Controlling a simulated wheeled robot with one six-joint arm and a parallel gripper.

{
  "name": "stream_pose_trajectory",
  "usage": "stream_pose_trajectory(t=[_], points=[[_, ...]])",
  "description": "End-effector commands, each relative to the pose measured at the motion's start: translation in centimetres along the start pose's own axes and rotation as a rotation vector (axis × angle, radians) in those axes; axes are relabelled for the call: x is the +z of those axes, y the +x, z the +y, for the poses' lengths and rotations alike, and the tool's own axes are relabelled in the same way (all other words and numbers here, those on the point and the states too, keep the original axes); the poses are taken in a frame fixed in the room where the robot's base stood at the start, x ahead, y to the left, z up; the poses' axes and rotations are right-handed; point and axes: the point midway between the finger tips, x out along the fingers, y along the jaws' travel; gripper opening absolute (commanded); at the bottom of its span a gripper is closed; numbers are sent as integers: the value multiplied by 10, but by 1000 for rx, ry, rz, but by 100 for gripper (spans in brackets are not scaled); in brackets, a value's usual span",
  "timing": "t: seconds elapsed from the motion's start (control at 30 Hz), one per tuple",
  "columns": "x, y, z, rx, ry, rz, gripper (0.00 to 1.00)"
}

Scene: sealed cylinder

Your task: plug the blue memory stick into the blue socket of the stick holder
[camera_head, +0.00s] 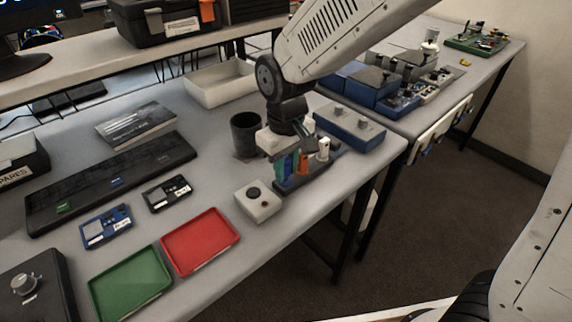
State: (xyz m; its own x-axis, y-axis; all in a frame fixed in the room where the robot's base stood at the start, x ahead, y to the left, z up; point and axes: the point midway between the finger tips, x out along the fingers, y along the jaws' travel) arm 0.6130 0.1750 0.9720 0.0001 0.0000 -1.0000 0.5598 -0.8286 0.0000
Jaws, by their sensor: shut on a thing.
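My gripper (284,158) points down over the left part of the dark stick holder (318,170), near the right edge of the table. It is shut on a small blue-teal piece, which looks like the blue memory stick (288,165). An orange piece (303,162) and a white-topped piece (323,149) stand upright in the holder, just right of the gripper. The blue socket is hidden behind the gripper and the stick. I cannot tell whether the stick's lower end is in the holder or above it.
A white button box (259,201) stands close in front of the holder. Red (200,240) and green (130,284) trays lie at the front left.

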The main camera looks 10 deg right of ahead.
Motion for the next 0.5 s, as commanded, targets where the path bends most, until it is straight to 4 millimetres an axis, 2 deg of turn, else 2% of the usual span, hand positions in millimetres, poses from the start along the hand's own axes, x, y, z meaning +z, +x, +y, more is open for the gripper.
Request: stream_pose_trajectory(t=[0.5], points=[[0, 10, 0, 0, 0, -1, 0]])
